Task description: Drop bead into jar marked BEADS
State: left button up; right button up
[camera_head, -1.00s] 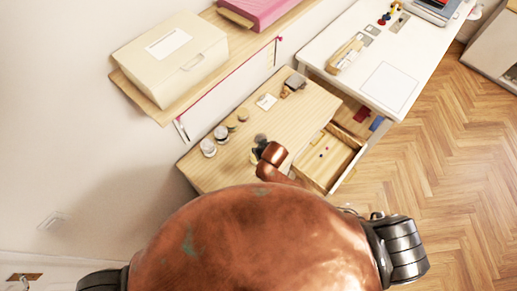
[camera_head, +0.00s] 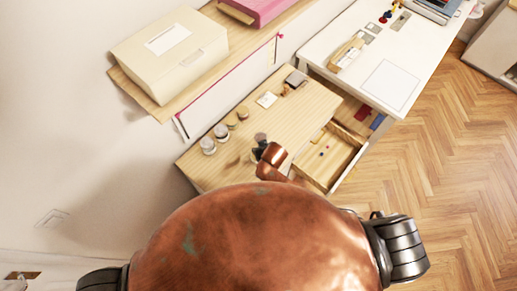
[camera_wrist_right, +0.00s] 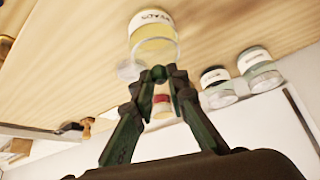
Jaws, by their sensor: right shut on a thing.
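My right gripper (camera_wrist_right: 158,76) is shut, its dark fingertips together in the right wrist view. The bead between them is too small or hidden to make out. A jar with yellow contents (camera_wrist_right: 155,45) stands just past the fingertips. Its white label appears upside down and seems to read BEADS. The fingertips look close to its rim, but I cannot tell whether they are over its opening. In the head view my right gripper (camera_head: 258,153) is a small dark shape over the wooden table (camera_head: 215,177), partly hidden by my copper-coloured arm. My left gripper is not in view.
Two white-labelled jars (camera_wrist_right: 218,88) (camera_wrist_right: 258,68) stand to the right in the wrist view. A red and yellow item (camera_wrist_right: 162,104) shows between the fingers. In the head view, an open drawer (camera_head: 330,160) juts out at the right, and a shelf with a cream box (camera_head: 170,55) is behind.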

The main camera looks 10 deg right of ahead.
dwell(0.3)
jog(key=o, duration=0.7)
jog(key=shift+o, duration=0.2)
jog(key=v, duration=1.2)
